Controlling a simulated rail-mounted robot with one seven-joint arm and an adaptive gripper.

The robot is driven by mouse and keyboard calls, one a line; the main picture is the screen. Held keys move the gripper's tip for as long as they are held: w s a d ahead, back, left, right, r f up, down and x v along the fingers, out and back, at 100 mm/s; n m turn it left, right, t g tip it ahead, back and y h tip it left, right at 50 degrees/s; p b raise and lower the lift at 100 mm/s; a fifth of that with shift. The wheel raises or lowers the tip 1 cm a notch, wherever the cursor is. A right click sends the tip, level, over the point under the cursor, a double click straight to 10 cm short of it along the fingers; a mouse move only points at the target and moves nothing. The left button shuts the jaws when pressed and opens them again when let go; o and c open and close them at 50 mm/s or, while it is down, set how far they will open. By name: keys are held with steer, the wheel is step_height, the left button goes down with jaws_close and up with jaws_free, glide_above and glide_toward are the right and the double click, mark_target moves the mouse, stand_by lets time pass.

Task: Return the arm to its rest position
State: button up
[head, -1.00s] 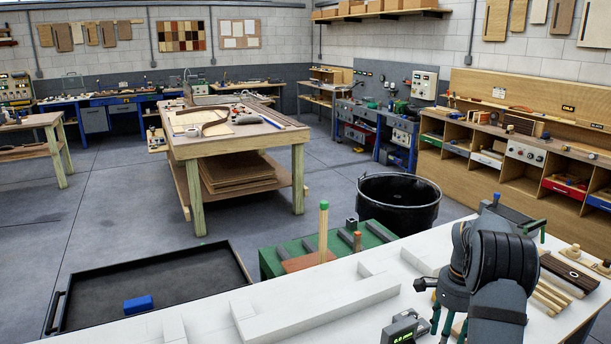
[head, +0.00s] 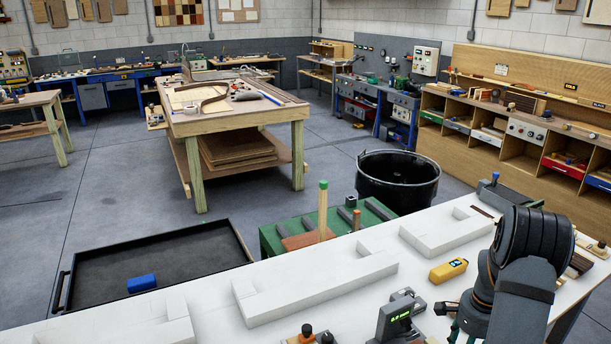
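My arm (head: 528,260) is bent over the right part of the white worktable (head: 350,318). My gripper (head: 450,318) points down at the lower right, just right of a small grey device with a lit green display (head: 402,318). Only part of its fingers shows; the rest is hidden behind my own arm or cut off by the lower edge. I cannot see whether the fingers are apart or hold anything.
A yellow handheld device (head: 448,270) and white blocks (head: 318,284) lie on the worktable near my arm. Small knobbed pieces (head: 308,334) stand at the front edge. Beyond are a black bin (head: 398,190), a green bench (head: 268,240) and a black tray (head: 180,262) with a blue block (head: 142,284).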

steer(key=s+a+r+n, duration=0.1)
steer(key=s+a+n, duration=0.1)
steer(key=a, duration=0.5)
steer(key=s+a+r+n, duration=0.1)
steer(key=s+a+n, duration=0.1)
steer(key=a+n, duration=0.3)
steer(key=shift+a+r+n, duration=0.15)
steer(key=shift+a+n, duration=0.15)
steer(key=shift+a, duration=0.75)
